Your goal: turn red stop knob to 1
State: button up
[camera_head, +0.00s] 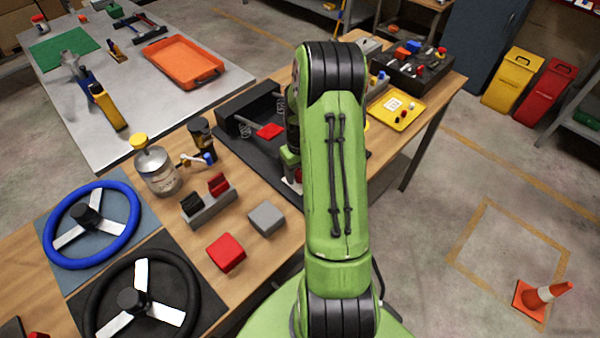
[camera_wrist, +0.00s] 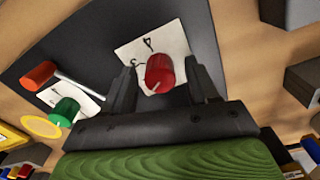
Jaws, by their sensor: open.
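The red stop knob (camera_wrist: 160,72) sits on a white card (camera_wrist: 133,52) on a dark board in the wrist view. A "4" and a smaller mark to its left show on the card; I cannot read a "1". A short pale line on the knob's near side points down towards my gripper. My gripper (camera_wrist: 160,66) is open, with one finger on each side of the knob; I cannot tell whether either finger touches it. In the head view my arm hides most of the knob, and a bit of red shows beside the gripper (camera_head: 290,158).
In the head view, a grey block (camera_head: 266,218) and a red block (camera_head: 227,252) stand on the bench nearby.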

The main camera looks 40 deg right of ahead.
jog(key=shift+f, duration=0.25)
jog(key=c, duration=1)
jog(key=shift+c, duration=0.2)
jog(key=shift+n, duration=0.3)
jog(key=n+b, duration=0.1)
jog(key=n, duration=0.4)
jog(key=n+b, duration=0.1)
jog(key=n, duration=0.5)
jog(key=shift+r+b, duration=0.1)
jog(key=shift+b, duration=0.2)
jog(key=shift+n, duration=0.3)
jog(key=o, duration=1)
